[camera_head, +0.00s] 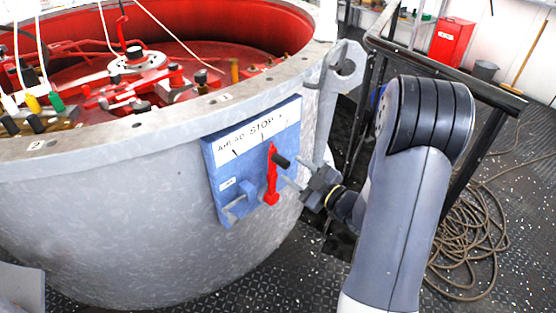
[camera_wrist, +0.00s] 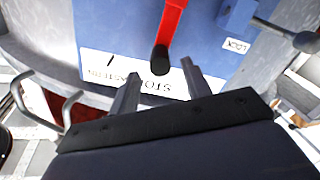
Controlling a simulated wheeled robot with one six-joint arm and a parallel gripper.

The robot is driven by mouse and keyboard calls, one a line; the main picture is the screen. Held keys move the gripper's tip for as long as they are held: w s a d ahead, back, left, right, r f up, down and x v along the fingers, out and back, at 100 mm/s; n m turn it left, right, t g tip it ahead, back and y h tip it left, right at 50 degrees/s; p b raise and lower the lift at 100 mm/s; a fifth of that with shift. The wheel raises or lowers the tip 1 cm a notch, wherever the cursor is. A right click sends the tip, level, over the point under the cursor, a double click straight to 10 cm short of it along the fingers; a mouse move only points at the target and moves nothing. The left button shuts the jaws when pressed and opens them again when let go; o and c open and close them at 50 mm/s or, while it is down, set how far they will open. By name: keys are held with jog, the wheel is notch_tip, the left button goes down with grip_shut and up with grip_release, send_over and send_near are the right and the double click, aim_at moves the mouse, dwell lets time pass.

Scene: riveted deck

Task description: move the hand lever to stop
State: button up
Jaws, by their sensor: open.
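The red hand lever (camera_head: 271,178) stands nearly upright on a blue panel (camera_head: 212,165) fixed to the side of a grey drum. Its black knob (camera_head: 281,160) sticks out from the upper end. A white label (camera_head: 246,140) above it reads AHEAD and STOP; its right end is hard to read. The lever's top sits near STOP, seemingly slightly to its right; exact alignment is unclear. My gripper (camera_head: 292,171) is open at the panel, right of the lever. In the wrist view, the knob (camera_wrist: 160,60) shows between the open fingertips (camera_wrist: 160,72); contact is unclear.
A grey handle (camera_head: 238,211) with a LOCK tag (camera_head: 228,184) sits on the panel left of the lever. A grey bracket (camera_head: 345,68) and dark railing (camera_head: 440,68) stand close to my arm. Coiled rope (camera_head: 468,240) lies on the deck at right.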

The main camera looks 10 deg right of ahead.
aim_at(272, 158)
jog(key=b+x, duration=0.1)
jog(key=x, duration=0.6)
jog(key=shift+c, duration=0.4)
grip_shut()
jog(key=shift+a, duration=0.1)
jog(key=shift+a+f+b, duration=0.1)
jog(key=shift+b, duration=0.2)
jog(key=shift+s+a+n+b, duration=0.2)
jog(key=shift+n+b, duration=0.1)
jog(key=shift+b, duration=0.15)
jog(key=shift+o, duration=0.4)
grip_release()
